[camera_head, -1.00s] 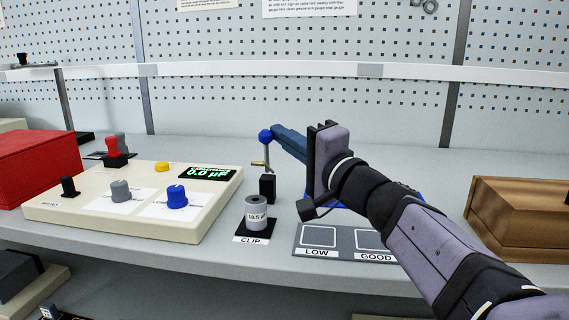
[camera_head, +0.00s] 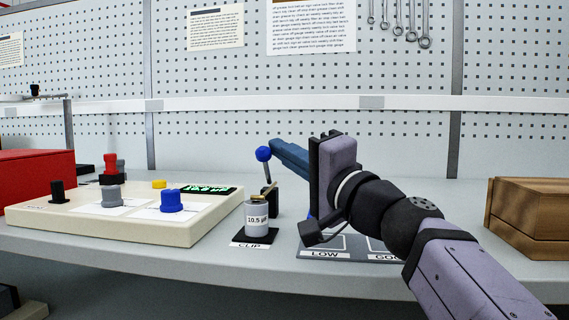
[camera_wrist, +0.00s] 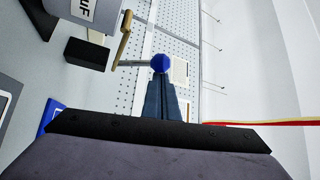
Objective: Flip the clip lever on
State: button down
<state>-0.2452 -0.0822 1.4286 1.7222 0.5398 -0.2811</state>
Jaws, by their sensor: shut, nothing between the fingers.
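The clip lever has a blue ball knob (camera_head: 263,154) on a thin grey rod and leans slightly left above a black block (camera_head: 270,202). A brass arm (camera_wrist: 124,38) at the rod's lower end reaches across the top of the grey can (camera_head: 257,220) marked 10.5; I cannot tell whether they touch. The can stands on a black base (camera_head: 255,236) behind the CLIP label. My gripper (camera_head: 273,146) is shut and empty, its blue fingertips right beside the knob on the right. In the wrist view the fingertips (camera_wrist: 162,76) meet or nearly meet the knob.
A cream meter box (camera_head: 130,223) with knobs and a green display stands left. A grey LOW/GOOD tray (camera_head: 345,254) lies right of the clip, partly behind my arm. A wooden box (camera_head: 530,215) stands far right, a red box (camera_head: 38,173) far left. The pegboard rises behind.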

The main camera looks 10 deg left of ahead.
jog(key=shift+s+f+b, duration=0.2)
jog(key=shift+s+b, duration=0.1)
dwell(0.4)
jog(key=b+v, duration=0.1)
jog(key=v, duration=0.6)
jog(key=shift+d, duration=0.2)
dwell(0.3)
